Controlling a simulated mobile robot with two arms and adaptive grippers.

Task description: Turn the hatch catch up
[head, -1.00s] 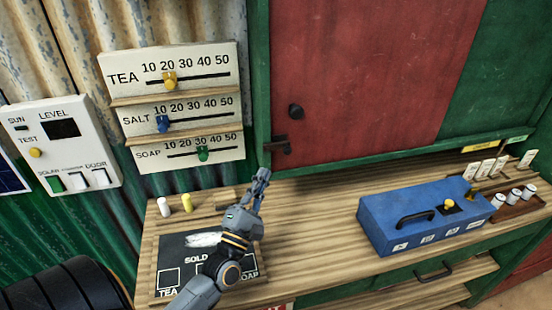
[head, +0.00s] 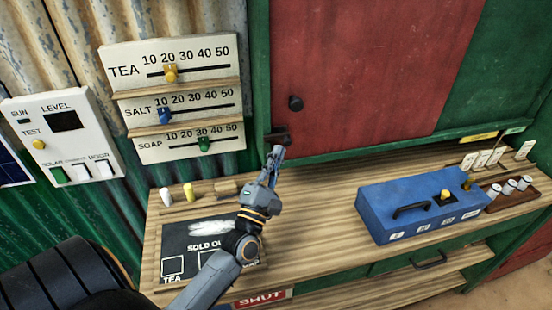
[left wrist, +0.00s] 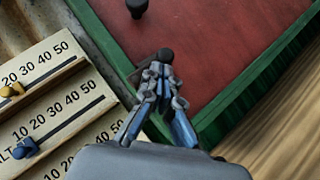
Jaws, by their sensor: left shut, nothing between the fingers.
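The hatch (head: 360,80) is a red panel in a green frame, with a dark round knob (head: 296,103) near its lower left. The dark hatch catch (head: 279,135) is at the hatch's lower left corner and lies about level. My left gripper (head: 276,150) is shut and empty, its fingertips just below and in front of the catch, partly covering it. In the left wrist view the shut fingertips (left wrist: 163,66) overlap the catch, whose dark round end (left wrist: 165,54) shows just beyond them. Whether they touch cannot be told. My right gripper is not in view.
A blue box (head: 420,205) and a tray of small cans (head: 512,190) stand right on the wooden counter (head: 315,205). A dark sold-out board (head: 190,245) lies below my left arm. Price sliders (head: 170,95) and a switch panel (head: 62,140) are on the left wall.

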